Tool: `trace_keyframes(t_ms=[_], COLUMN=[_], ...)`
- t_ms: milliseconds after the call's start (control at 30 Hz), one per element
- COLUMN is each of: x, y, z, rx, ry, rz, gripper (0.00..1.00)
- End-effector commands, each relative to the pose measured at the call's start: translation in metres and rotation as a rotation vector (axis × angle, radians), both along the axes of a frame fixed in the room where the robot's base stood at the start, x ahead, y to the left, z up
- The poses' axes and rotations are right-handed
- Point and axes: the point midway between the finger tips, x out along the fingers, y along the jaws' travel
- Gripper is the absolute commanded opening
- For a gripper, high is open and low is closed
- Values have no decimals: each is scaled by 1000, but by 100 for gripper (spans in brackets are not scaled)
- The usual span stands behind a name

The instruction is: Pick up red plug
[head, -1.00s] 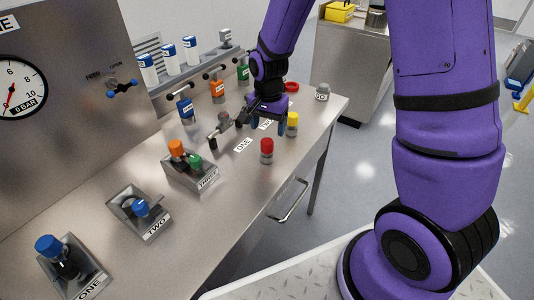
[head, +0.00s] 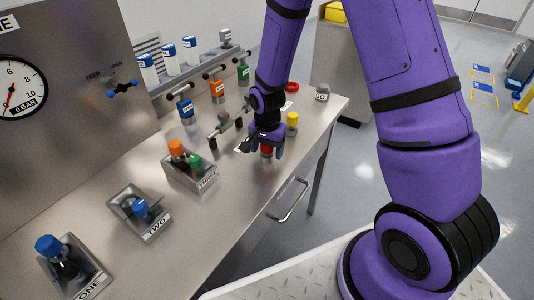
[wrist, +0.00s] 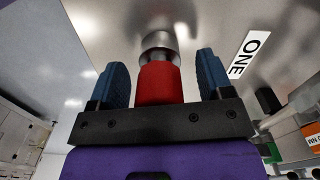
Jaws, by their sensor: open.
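The red plug (wrist: 158,84) has a red cap and a shiny metal lower part. In the wrist view it lies between the two blue fingertips of my gripper (wrist: 158,75), with a gap on each side. My gripper is open. In the head view my gripper (head: 265,150) is right above the plug, and a little of the red cap (head: 267,149) shows between the fingers; the rest is hidden. The plug stands on the steel table (head: 240,190).
A yellow-capped plug (head: 292,120) stands close behind to the right. The bin labelled THREE (head: 190,172), with orange and green plugs, is to the left. The ONE label (wrist: 250,55) lies beside the plug. The table's right edge is near.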

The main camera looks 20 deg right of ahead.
Motion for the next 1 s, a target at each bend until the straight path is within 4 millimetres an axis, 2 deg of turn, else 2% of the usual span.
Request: trace_keyframes(t_ms=[133,400,733,1000], x=[0,0,1,6], y=[0,0,0,-3], z=[0,0,2,16], rx=[0,0,0,0], ry=[0,0,-1,-3], rz=[0,0,0,-1], gripper=[71,9,8,8])
